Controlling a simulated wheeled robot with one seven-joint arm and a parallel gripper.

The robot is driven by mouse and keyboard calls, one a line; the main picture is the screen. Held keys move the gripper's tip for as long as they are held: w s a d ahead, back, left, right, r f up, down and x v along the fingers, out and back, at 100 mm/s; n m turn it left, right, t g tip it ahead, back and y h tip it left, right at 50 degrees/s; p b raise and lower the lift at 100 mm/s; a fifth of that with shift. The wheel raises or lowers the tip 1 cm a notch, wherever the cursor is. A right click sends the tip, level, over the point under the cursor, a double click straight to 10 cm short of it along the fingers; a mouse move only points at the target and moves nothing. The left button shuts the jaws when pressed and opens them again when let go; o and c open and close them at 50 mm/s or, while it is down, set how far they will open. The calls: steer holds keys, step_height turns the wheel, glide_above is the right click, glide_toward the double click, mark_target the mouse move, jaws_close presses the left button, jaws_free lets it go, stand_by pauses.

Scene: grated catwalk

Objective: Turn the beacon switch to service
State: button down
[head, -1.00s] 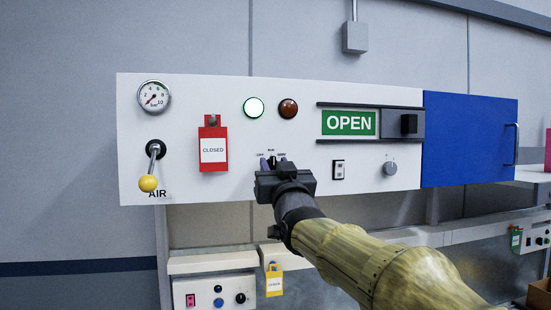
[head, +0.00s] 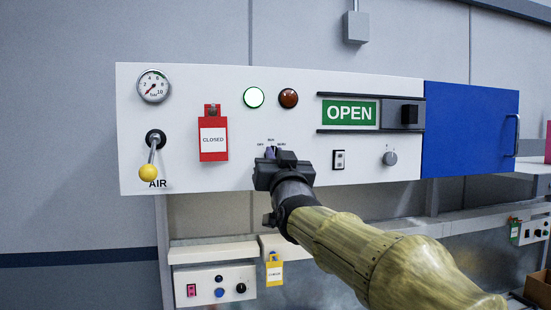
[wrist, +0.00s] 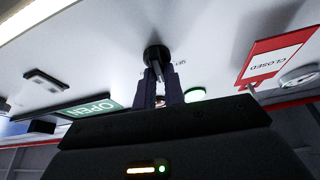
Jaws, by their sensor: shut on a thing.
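The beacon switch (wrist: 157,58) is a dark round knob with a bar on the white panel; its small labels, seemingly OFF, RUN and SERV, show above my gripper in the head view. My gripper (head: 273,153) is at the panel's lower middle, its dark body covering most of the switch there. In the wrist view my gripper's two purplish fingers (wrist: 159,92) are shut on the switch's bar from both sides. Which label the switch points to cannot be told.
The panel (head: 190,100) also carries a gauge (head: 153,86), a yellow-tipped AIR lever (head: 149,171), a red CLOSED tag (head: 213,140), a lit green lamp (head: 253,97), a dark red lamp (head: 288,98), an OPEN slider (head: 410,114) and a grey knob (head: 390,158). A blue door (head: 470,135) is right.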

steer(key=m+h, duration=0.1)
steer(key=m, duration=0.1)
steer(key=m+h, duration=0.1)
steer(key=m, duration=0.2)
steer(key=shift+r+h+p, duration=0.1)
steer(key=shift+h+p, duration=0.2)
steer(key=shift+p, duration=0.1)
steer(key=m+h+p, duration=0.1)
steer(key=m, duration=0.2)
steer(key=m+h+p, duration=0.1)
steer(key=m, duration=0.2)
steer(key=shift+g+h, duration=0.3)
steer(key=shift+h, duration=0.1)
steer(key=shift+f+m, duration=0.2)
steer(key=shift+m, duration=0.1)
steer(key=c, duration=1.5)
jaws_free()
steer(key=shift+d, duration=0.1)
steer(key=b+v, duration=0.5)
steer(key=v, duration=1.2)
steer(key=shift+s+b, duration=0.25)
steer(key=shift+b, duration=0.15)
